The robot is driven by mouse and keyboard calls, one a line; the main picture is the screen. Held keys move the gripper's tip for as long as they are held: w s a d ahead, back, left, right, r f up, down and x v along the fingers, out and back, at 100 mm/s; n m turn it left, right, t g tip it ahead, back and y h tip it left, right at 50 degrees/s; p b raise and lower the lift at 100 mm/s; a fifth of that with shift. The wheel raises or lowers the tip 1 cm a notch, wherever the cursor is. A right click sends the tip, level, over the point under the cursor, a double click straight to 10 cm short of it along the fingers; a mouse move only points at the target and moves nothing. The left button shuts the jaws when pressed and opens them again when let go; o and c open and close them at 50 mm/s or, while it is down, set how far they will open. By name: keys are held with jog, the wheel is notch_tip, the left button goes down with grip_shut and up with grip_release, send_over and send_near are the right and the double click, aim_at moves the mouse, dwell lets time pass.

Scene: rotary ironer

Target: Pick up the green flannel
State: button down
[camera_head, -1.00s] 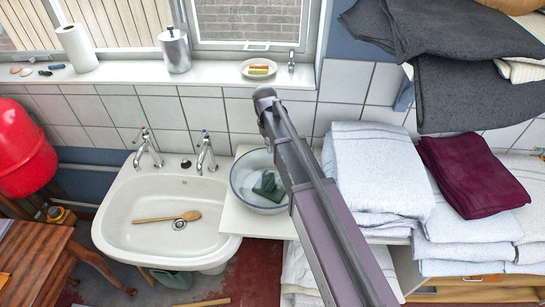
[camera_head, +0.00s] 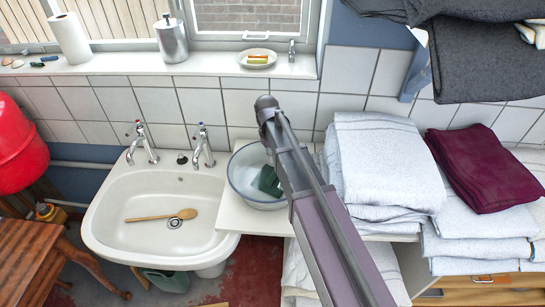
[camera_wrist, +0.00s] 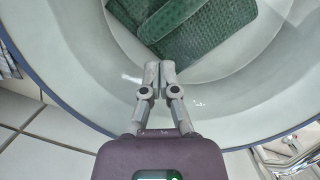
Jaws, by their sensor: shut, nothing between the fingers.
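My arm covers the right side of the bowl in the head view. In the wrist view the flannel (camera_wrist: 195,28) shows a ribbed, folded green surface near the top, inside the bowl's blue rim (camera_wrist: 48,88). The gripper itself is not clear in the head view.
A white sink (camera_head: 130,235) with two taps and a wooden spoon (camera_head: 163,216) is left of the bowl. White towels (camera_head: 385,160) and a maroon towel (camera_head: 480,168) are stacked close on the right. The tiled wall and windowsill (camera_head: 200,67) stand behind.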

jog(key=shift+b+x, duration=1.05)
jog(key=shift+x, duration=0.3)
jog(key=s, duration=0.1)
jog(key=s+d, duration=0.1)
jog(key=s, duration=0.1)
jog(key=s+d, duration=0.1)
jog(key=s, duration=0.1)
jog(key=shift+d, duration=0.2)
jog(key=shift+w+r, duration=0.1)
jog(key=shift+r, duration=0.05)
jog(key=shift+r+p, duration=0.2)
jog(key=shift+p, duration=0.15)
jog(key=p+v, duration=0.9)
jog(key=shift+a+r, duration=0.1)
jog(key=shift+r, duration=0.05)
